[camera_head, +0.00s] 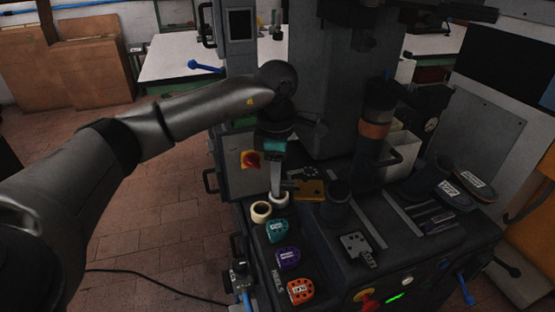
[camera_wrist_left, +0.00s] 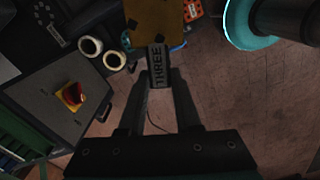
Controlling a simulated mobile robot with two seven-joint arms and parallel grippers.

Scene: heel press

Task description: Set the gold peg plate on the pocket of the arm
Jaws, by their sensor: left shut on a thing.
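The gold plate (camera_head: 312,190) is held level above the left part of the dark press table in the head view. In the left wrist view the gold plate (camera_wrist_left: 155,20) is at the top, with dark marks on it and a dark tab reading THREE (camera_wrist_left: 158,67). My left gripper (camera_head: 287,186) is shut on this tab; its fingers (camera_wrist_left: 159,82) lie on both sides of it. A grey notched metal piece (camera_head: 356,246) sits at the table's front middle; I cannot tell whether it is the arm with the pocket. My right gripper is not in view.
Tape rolls (camera_head: 260,211) stand below my gripper. Teal (camera_head: 277,231), purple (camera_head: 288,258) and orange (camera_head: 301,291) heels line the table's left edge. A dark round post (camera_head: 337,204) and the orange-banded press column (camera_head: 375,131) stand right of the plate. Shoes (camera_head: 450,190) lie at right.

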